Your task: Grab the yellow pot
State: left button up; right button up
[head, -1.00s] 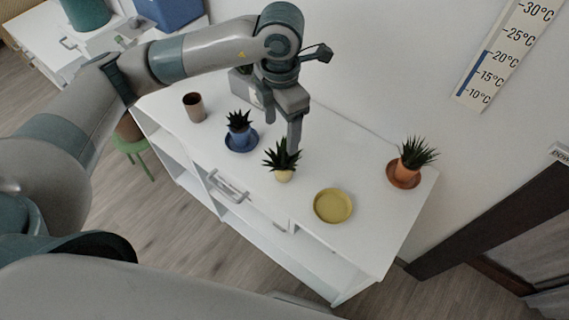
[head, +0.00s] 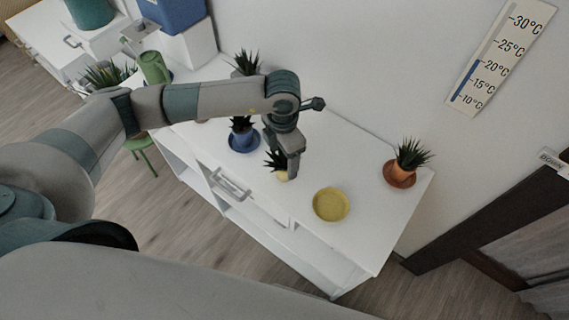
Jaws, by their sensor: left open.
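The yellow pot (head: 282,175) with a dark spiky plant stands on the white shelf desk (head: 345,155), left of a yellow saucer (head: 331,204). My left gripper (head: 292,172) is open and low over the desk, right at the pot. Its fingers cover the pot's right side and part of the plant. I cannot tell whether the fingers touch the pot. My right gripper is not in view.
A blue pot (head: 241,137) on a blue saucer stands close to the left of my gripper. An orange pot (head: 399,172) on its saucer stands at the right end. The desk's front edge lies just before the yellow pot.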

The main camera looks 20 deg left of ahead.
aim_at(285, 162)
pick_arm(q)
jog(key=shift+f, duration=0.55)
jog(key=shift+w+d+f+p, duration=0.1)
jog(key=shift+f+p, duration=0.55)
jog(key=shift+p, duration=0.25)
notch_tip(285, 162, down, 3)
jog(key=shift+w+p, duration=0.15)
jog(key=shift+p, duration=0.55)
jog(key=shift+f, duration=0.45)
jog(key=c, duration=1.3)
jog(key=shift+w+r, duration=0.1)
jog(key=shift+r, duration=0.05)
